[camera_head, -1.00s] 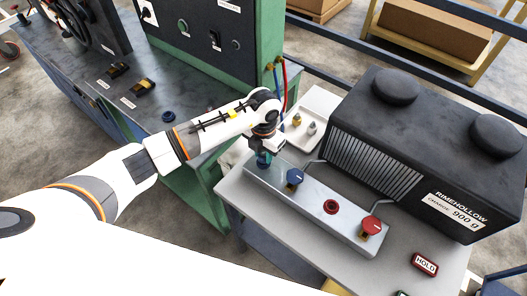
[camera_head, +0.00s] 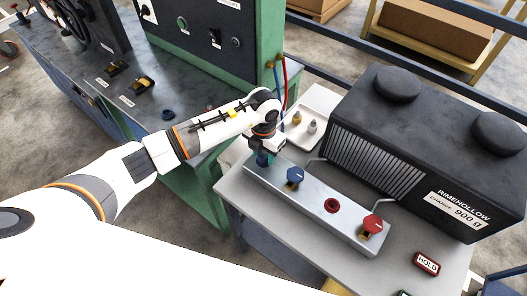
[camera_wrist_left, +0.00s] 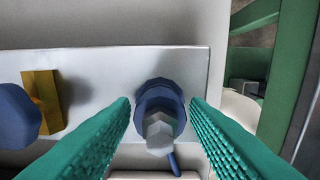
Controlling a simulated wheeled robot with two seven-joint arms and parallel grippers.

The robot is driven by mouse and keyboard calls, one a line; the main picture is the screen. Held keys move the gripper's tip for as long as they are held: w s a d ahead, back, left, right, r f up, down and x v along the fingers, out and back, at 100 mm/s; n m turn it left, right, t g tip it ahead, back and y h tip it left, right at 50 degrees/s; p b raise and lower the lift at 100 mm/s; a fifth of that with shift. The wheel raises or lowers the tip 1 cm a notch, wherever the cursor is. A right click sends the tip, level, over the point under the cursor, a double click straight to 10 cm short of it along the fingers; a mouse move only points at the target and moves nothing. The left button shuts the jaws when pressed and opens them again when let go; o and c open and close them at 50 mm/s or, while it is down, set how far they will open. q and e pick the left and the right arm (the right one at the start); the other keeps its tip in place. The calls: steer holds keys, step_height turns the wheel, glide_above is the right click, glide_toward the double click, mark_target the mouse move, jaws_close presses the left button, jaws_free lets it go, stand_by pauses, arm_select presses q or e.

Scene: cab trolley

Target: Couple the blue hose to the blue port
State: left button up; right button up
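My left gripper (camera_head: 264,160) is at the left end of the metal manifold block (camera_head: 312,206). In the left wrist view its two teal ridged fingers (camera_wrist_left: 160,108) stand apart, one on each side of a blue collar with a grey hex end (camera_wrist_left: 160,112). Gaps show between the fingers and the collar. The collar stands against the manifold plate (camera_wrist_left: 95,70), where the blue port appears to be. A short blue piece (camera_wrist_left: 174,163) shows below the hex end. I cannot tell whether it belongs to the hose. The blue hose (camera_head: 277,78) hangs beside a red one at the green cabinet. My right gripper is not in view.
A blue knob (camera_head: 294,177), a red port (camera_head: 331,205) and a red knob (camera_head: 372,224) sit along the manifold. A black unit (camera_head: 400,130) stands behind it. A white tray (camera_head: 290,138) with small fittings lies beyond the gripper. A HOLD button box (camera_head: 427,263) is at front right.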

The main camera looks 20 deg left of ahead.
arm_select(q)
steer(key=shift+o, duration=1.2)
step_height(320, 180, up, 11)
steer(key=shift+f+b, duration=0.2)
steer(key=shift+b, duration=0.85)
steer(key=shift+r, duration=0.7)
steer(key=o, duration=1)
steer(key=shift+c, duration=0.2)
step_height(320, 180, up, 9)
steer(key=p, duration=0.5)
